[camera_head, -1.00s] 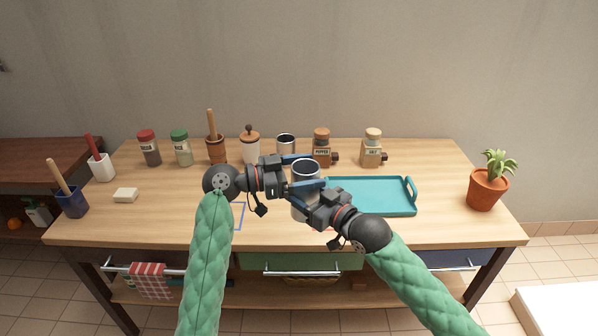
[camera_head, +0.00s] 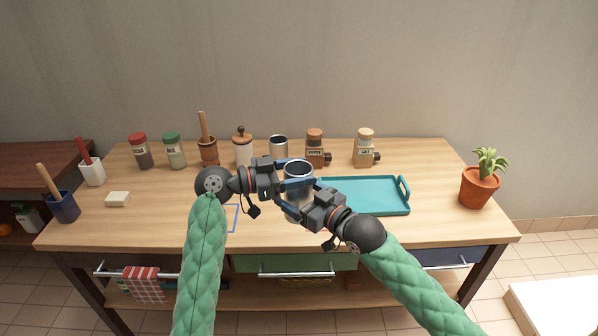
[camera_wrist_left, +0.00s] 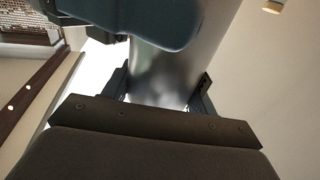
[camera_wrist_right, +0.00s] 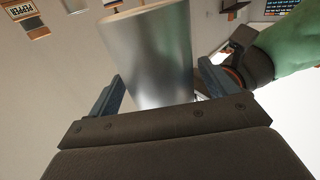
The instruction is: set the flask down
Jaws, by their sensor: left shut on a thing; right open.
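The flask (camera_head: 298,184) is a tall silvery metal cylinder with an open top, held roughly upright in front of the teal tray. My left gripper (camera_head: 299,173) is shut on it from the left, near its upper part. My right gripper (camera_head: 304,196) is open, with its fingers on either side of the flask lower down. The flask also shows between the fingers in the left wrist view (camera_wrist_left: 165,70) and the right wrist view (camera_wrist_right: 150,55). Its base is partly hidden by my right gripper, so I cannot tell its height above the table.
The teal tray (camera_head: 375,208) lies empty on the wooden table (camera_head: 140,225). A blue outline (camera_head: 232,218) marks the table left of the flask. Shakers, jars and a metal cup (camera_head: 279,146) line the back. A potted plant (camera_head: 480,187) stands at right.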

